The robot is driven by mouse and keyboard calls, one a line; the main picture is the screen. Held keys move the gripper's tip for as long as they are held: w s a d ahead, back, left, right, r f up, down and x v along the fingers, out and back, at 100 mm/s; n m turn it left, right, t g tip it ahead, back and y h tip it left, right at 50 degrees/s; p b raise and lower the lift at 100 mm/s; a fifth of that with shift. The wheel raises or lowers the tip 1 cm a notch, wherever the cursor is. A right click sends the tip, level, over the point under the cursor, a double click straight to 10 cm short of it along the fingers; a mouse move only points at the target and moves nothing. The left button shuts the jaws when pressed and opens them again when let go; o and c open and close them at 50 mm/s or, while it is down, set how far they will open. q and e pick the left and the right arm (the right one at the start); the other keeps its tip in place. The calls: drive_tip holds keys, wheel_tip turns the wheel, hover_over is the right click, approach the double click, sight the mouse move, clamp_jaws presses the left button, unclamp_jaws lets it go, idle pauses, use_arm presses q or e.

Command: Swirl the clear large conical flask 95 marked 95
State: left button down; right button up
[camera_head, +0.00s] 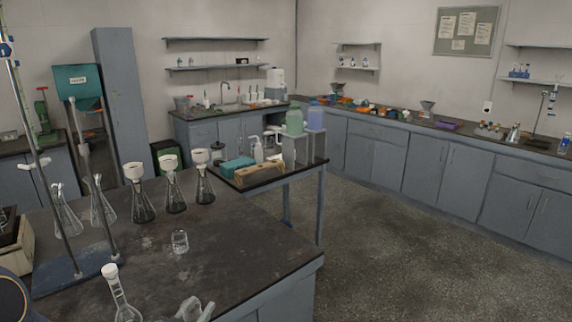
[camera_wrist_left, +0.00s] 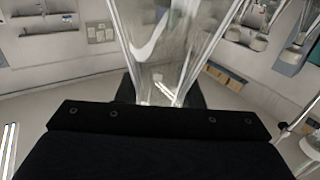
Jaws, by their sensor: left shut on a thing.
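My left gripper (camera_wrist_left: 160,97) is shut on a clear glass conical flask (camera_wrist_left: 172,45) in the left wrist view. The black fingers close around its narrow part, and the glass widens towards the top of the picture. No number can be read on it. In the head view a dark rounded part with a gold ring, which looks like my left arm, shows at the lower left corner. I cannot make out the held flask there. My right gripper is not in view.
The dark bench (camera_head: 220,235) holds several flasks with white funnels (camera_head: 173,190), a small beaker (camera_head: 180,241), a white-topped flask (camera_head: 122,298), a clear glass piece (camera_head: 191,309) and a metal stand (camera_head: 85,262). A small table with bottles (camera_head: 294,122) adjoins it. The bench's front middle is fairly clear.

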sight(195, 300)
use_arm(q)
drive_tip(key=shift+r+p, duration=1.25)
drive_tip(key=shift+r, duration=1.25)
